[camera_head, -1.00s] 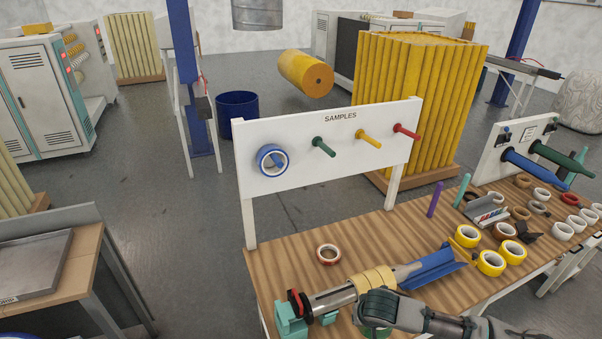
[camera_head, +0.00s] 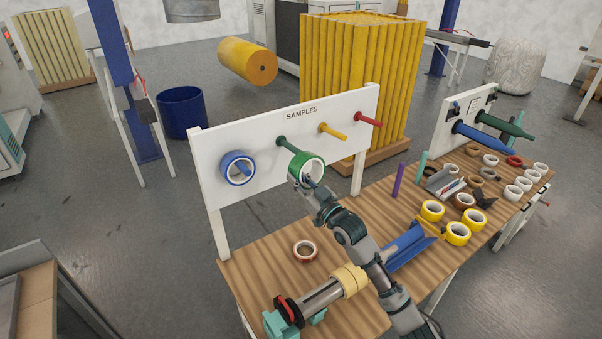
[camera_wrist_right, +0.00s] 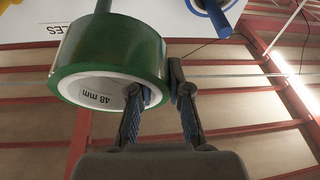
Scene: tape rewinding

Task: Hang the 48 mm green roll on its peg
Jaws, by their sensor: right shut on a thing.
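The green roll (camera_head: 321,165), with "48 mm" printed inside its white core, is held up at the SAMPLES board (camera_head: 214,150), in front of the green peg (camera_head: 288,145). My right gripper (camera_head: 308,184) is shut on the roll's wall at its lower side. In the right wrist view, one finger of the gripper (camera_wrist_right: 160,88) is inside the core of the roll (camera_wrist_right: 120,45) and one outside. The green peg (camera_wrist_right: 103,5) shows behind the roll there; its tip is hidden, and I cannot tell whether it is inside the core. My left gripper is not in view.
A blue roll (camera_head: 229,158) hangs on the left peg. The yellow peg (camera_head: 332,131) and red peg (camera_head: 368,120) are bare. A brown-red roll (camera_head: 296,251), a blue trough (camera_head: 405,247) and several yellow rolls (camera_head: 459,241) are on the table below.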

